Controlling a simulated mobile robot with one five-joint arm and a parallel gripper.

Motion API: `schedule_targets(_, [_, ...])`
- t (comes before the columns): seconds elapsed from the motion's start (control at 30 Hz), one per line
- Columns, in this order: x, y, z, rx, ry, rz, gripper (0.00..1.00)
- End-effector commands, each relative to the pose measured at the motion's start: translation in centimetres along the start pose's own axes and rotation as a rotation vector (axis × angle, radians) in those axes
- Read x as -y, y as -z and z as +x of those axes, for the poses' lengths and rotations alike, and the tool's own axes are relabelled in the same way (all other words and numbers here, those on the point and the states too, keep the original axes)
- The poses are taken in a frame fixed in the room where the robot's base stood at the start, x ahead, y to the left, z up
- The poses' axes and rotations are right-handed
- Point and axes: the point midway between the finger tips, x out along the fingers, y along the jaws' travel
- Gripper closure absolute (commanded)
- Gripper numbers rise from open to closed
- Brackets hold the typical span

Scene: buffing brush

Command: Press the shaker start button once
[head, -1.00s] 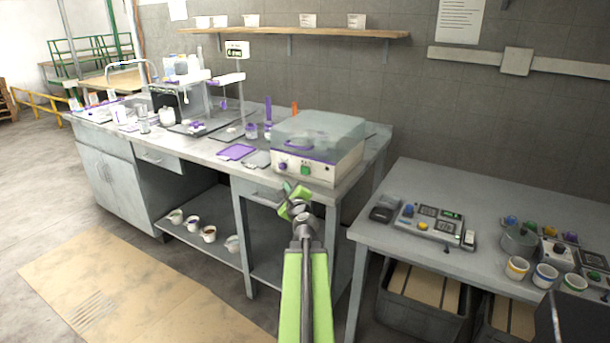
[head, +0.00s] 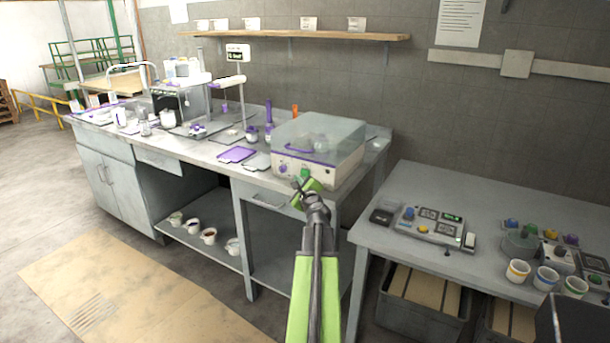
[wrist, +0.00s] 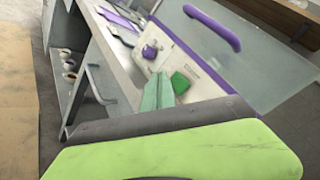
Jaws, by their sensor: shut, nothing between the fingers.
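The shaker (head: 318,150) is a cream box with a clear lid at the right end of the long bench. Its front panel carries a purple knob (head: 283,169) and a green button (head: 305,174), the likely start button. In the wrist view the green button (wrist: 180,82) sits right of the purple knob (wrist: 149,52). My gripper (head: 299,184) is shut and empty, with its tips just in front of the panel near the green button. In the wrist view the green fingertips (wrist: 158,90) lie just left of the button; whether they touch it I cannot tell.
A purple tray (head: 237,154) and a grey pad (head: 257,161) lie left of the shaker. A second table (head: 480,200) at the right holds a control box (head: 430,224) and several cups. Cups stand on the lower shelf (head: 225,250). Open floor lies at the front left.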

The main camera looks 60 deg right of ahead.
Motion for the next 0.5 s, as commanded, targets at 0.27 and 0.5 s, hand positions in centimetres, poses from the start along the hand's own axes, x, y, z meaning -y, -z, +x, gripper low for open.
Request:
schedule_targets(0.27, [0.81, 0.81, 1.13, 0.001, -0.001, 0.001, 1.00])
schedule_targets(0.5, [0.81, 0.82, 1.07, 0.000, 0.000, 0.000, 1.00])
